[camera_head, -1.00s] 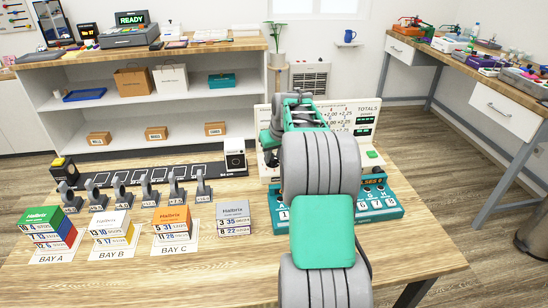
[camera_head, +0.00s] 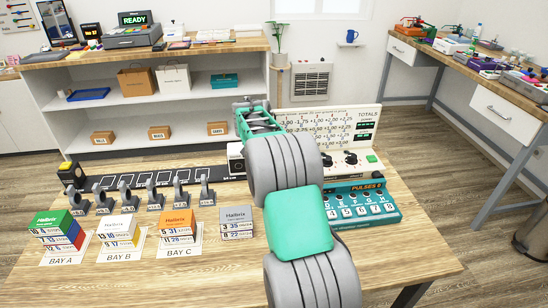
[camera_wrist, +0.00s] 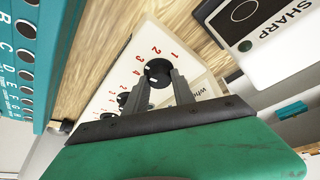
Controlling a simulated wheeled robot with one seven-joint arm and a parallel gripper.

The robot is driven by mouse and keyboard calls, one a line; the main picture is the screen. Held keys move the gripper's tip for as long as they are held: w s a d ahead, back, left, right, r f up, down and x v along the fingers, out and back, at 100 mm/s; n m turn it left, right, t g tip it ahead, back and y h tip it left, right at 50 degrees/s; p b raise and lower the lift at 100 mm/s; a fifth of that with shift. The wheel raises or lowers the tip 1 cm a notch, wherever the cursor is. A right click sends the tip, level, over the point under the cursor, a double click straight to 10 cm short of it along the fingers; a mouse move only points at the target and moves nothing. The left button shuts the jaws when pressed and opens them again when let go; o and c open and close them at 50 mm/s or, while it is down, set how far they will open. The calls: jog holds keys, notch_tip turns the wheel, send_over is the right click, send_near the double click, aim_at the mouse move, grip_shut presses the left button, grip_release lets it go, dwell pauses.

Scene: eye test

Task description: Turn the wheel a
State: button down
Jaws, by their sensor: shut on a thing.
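A white panel (camera_head: 368,148) with columns of figures and black knobs stands at the right back of the near table. Two of its knobs (camera_head: 351,158) show right of my arm. In the wrist view, my gripper (camera_wrist: 162,84) is shut on a round black wheel (camera_wrist: 158,68) with a white mark, at the end of the row of knobs. Red numbers 1, 2 and 3 stand beside it. A label starting "Whe" is partly covered by a finger, so its letter cannot be read. In the head view my arm hides the fingers and this wheel.
A teal "PULSES" box (camera_head: 362,189) stands in front of the panel. Several grey levers (camera_head: 154,195) and block stacks (camera_head: 120,229) are further left.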

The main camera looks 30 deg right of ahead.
jog(key=shift+w+r+m+g+p, duration=0.1)
jog(key=shift+m+g+p, duration=0.3)
jog(key=shift+m, duration=0.4)
jog(key=c, duration=1.1)
grip_release()
jog(key=shift+o, duration=0.2)
jog(key=v, duration=0.7)
jog(key=shift+a+r+p, duration=0.2)
jog(key=shift+r+p, duration=0.1)
